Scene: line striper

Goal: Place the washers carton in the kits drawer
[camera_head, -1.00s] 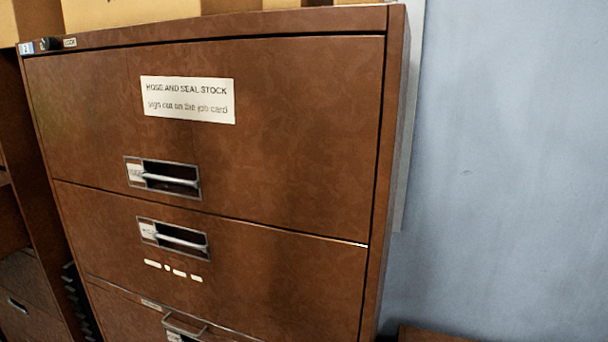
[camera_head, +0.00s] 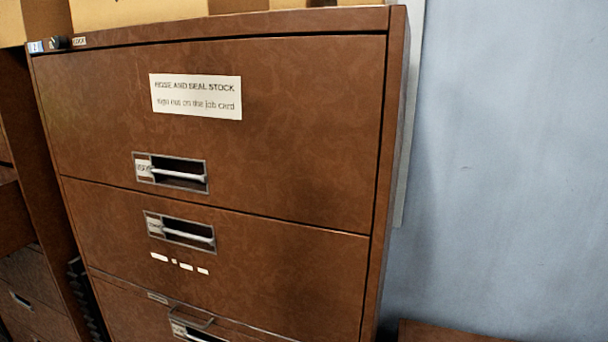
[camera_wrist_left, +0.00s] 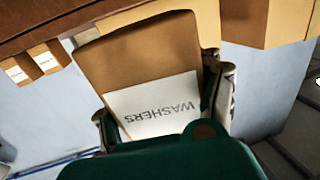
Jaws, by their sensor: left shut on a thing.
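The washers carton (camera_wrist_left: 130,58) is a tan box with a white label reading WASHERS, upside down in the left wrist view. My left gripper (camera_wrist_left: 165,97) is shut on it, with one dark finger on each side. In the head view a brown drawer cabinet (camera_head: 290,120) fills the middle. Its top drawer (camera_head: 310,90) and second drawer (camera_head: 300,255) look shut. A third drawer front (camera_head: 125,310) is partly cut off below. The drawer tags are too small to read, so I cannot tell which is the kits drawer. My right gripper is not in view.
A sign (camera_head: 196,97) on the top drawer reads HOSE AND SEAL STOCK. Cardboard boxes (camera_head: 140,10) stand on the cabinet top. Another brown unit (camera_head: 30,280) stands at the left. A bare blue wall (camera_head: 510,170) is at the right.

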